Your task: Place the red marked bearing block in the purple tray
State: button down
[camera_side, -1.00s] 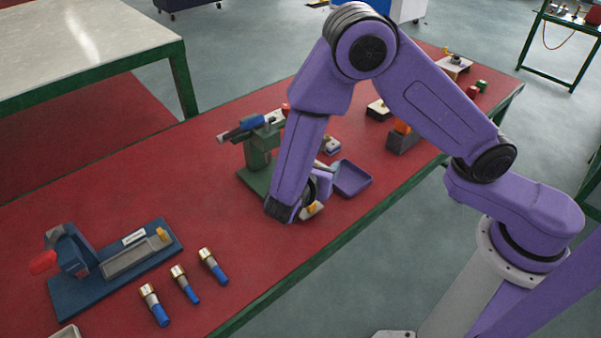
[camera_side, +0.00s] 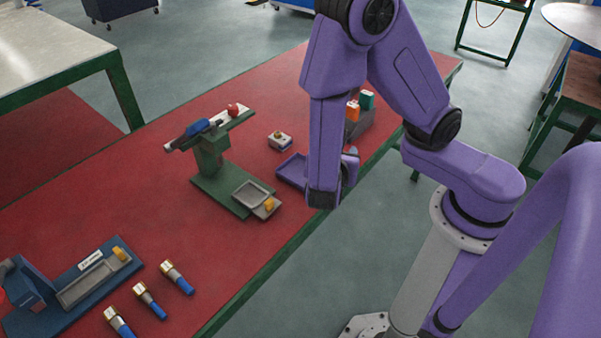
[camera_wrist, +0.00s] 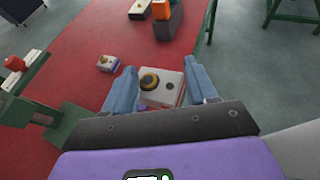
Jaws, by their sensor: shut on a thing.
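My gripper (camera_wrist: 160,80) is shut on a bearing block (camera_wrist: 165,84) with a pale top and a round brass-and-dark knob. A reddish edge shows low on the block, but I cannot clearly make out its mark. In the side view my arm hides the fingers and the held block. The purple tray (camera_side: 290,172) lies on the red bench, partly hidden behind my forearm. My wrist is at the tray's right side in that picture. I cannot tell the block's height above the tray.
A second small block (camera_side: 280,141) stands behind the tray; it also shows in the wrist view (camera_wrist: 108,63). A green fixture (camera_side: 210,160) with a grey dish stands left of the tray. A grey holder with orange and green pieces (camera_side: 359,125) is behind my arm.

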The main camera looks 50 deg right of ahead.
jog(key=s+d, duration=0.2)
jog(key=d, duration=0.2)
jog(key=shift+m, duration=0.3)
jog(key=w+f, duration=0.3)
jog(key=w, duration=0.1)
jog(key=w+f, duration=0.3)
jog(key=w, duration=0.2)
jog(key=w+f, duration=0.3)
jog(key=w, duration=0.1)
jog(key=shift+w+f, duration=0.35)
jog(key=shift+f, duration=0.05)
jog(key=shift+w+f, duration=0.15)
jog(key=shift+f, duration=1.55)
jog(key=shift+f, duration=0.1)
jog(key=shift+c, duration=1.6)
grip_release()
